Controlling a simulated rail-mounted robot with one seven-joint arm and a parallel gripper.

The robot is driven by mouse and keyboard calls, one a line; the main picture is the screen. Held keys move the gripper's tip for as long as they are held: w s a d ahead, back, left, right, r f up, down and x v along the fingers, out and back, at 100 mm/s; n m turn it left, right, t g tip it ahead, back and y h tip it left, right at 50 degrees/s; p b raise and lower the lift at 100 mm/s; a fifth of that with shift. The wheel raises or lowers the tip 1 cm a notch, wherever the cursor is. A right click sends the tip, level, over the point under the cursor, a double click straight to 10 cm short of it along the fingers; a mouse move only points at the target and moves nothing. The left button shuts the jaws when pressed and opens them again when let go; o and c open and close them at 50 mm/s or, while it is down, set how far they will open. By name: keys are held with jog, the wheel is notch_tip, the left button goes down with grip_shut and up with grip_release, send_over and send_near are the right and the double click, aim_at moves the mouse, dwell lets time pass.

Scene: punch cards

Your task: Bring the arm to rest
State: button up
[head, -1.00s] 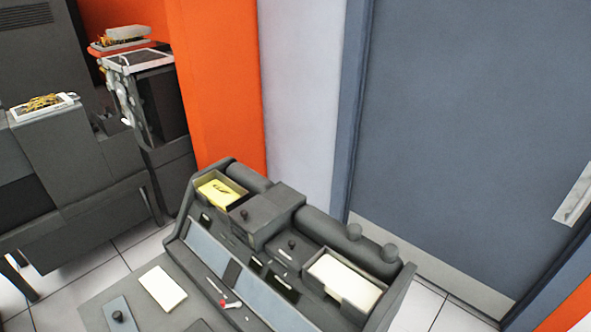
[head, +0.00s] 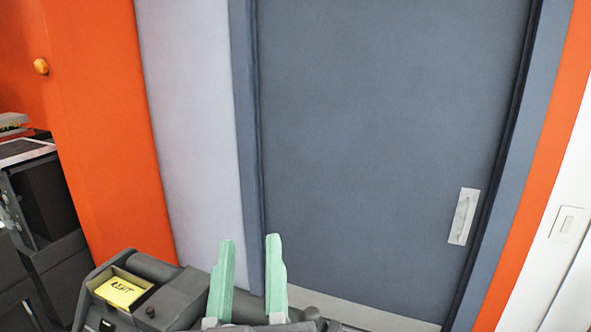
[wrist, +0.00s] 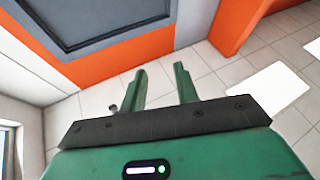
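My gripper (head: 249,243) shows at the bottom of the head view, its two green fingers pointing up and standing apart. It appears in front of the grey desk machine and the door. In the wrist view my gripper (wrist: 161,67) is also open, with only floor and wall showing beyond the fingertips. Nothing is between the fingers.
The grey card machine (head: 172,296) stands at the lower left of the head view, with a yellow card stack (head: 119,292) in its tray. A closed blue-grey door (head: 385,130) fills the middle. Tiled floor (wrist: 215,69) shows in the wrist view.

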jog(key=s+d+r+m+t+h, duration=0.2)
jog(key=s+d+r+m, duration=0.1)
jog(key=s+d+r, duration=0.25)
notch_tip(320, 180, up, 24)
jog(key=p, duration=2.4)
jog(key=shift+a+p, duration=0.35)
jog(key=shift+a, duration=0.05)
jog(key=shift+w, duration=0.1)
